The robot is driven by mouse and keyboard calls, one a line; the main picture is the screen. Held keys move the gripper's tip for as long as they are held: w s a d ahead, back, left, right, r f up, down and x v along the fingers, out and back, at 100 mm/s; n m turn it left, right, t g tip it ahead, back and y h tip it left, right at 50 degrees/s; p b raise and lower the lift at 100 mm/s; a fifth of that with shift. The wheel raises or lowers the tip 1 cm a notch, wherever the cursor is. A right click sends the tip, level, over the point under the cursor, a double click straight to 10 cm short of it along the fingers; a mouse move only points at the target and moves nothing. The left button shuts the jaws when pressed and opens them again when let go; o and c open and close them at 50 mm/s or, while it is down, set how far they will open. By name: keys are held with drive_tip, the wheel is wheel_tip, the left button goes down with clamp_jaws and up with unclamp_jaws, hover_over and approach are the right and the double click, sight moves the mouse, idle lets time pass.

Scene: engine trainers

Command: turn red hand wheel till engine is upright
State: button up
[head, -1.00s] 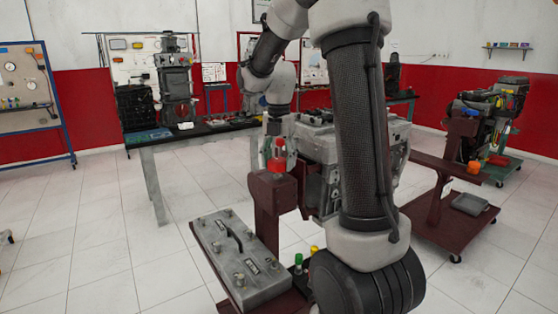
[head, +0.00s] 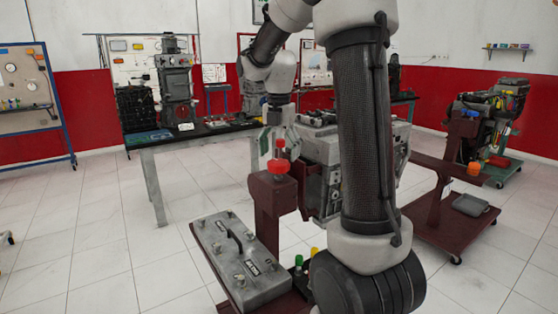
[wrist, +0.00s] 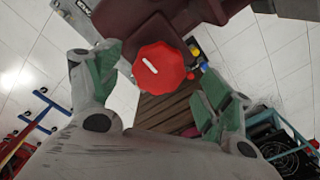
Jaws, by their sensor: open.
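In the wrist view the wheel (wrist: 160,68) is a red octagon with a white mark, seen face-on. My gripper (wrist: 165,78) is open, with its green-padded fingers spread on either side of the wheel and gaps visible. In the head view my gripper (head: 270,142) is just behind and above the wheel. The grey engine (head: 322,150) is mounted right of the post, partly hidden by my arm.
A workbench (head: 200,133) with engine parts stands behind. Another engine on a maroon stand (head: 440,222) is at right.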

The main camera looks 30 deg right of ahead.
sight(282, 162)
wheel_tip(282, 162, up, 9)
drive_tip(key=shift+f, duration=0.1)
idle(0.6)
drive_tip(key=f+m, duration=0.1)
drive_tip(key=m, duration=0.3)
drive_tip(key=s+f+m, duration=0.1)
drive_tip(key=m, duration=0.3)
drive_tip(key=s+f+m, duration=0.1)
drive_tip(key=m, duration=0.3)
drive_tip(key=shift+a+f, duration=0.15)
drive_tip(key=shift+f, duration=0.2)
drive_tip(key=s+a+f+m+t, duration=0.1)
drive_tip(key=s+a+m+t, duration=0.1)
drive_tip(key=s+m, duration=0.4)
drive_tip(key=s+a+f+m+t, duration=0.1)
drive_tip(key=s+m, duration=0.6)
drive_tip(key=s, duration=0.9)
drive_tip(key=shift+a+f+t, duration=0.15)
drive_tip(key=shift+a+t, duration=0.55)
drive_tip(key=shift+a, duration=0.5)
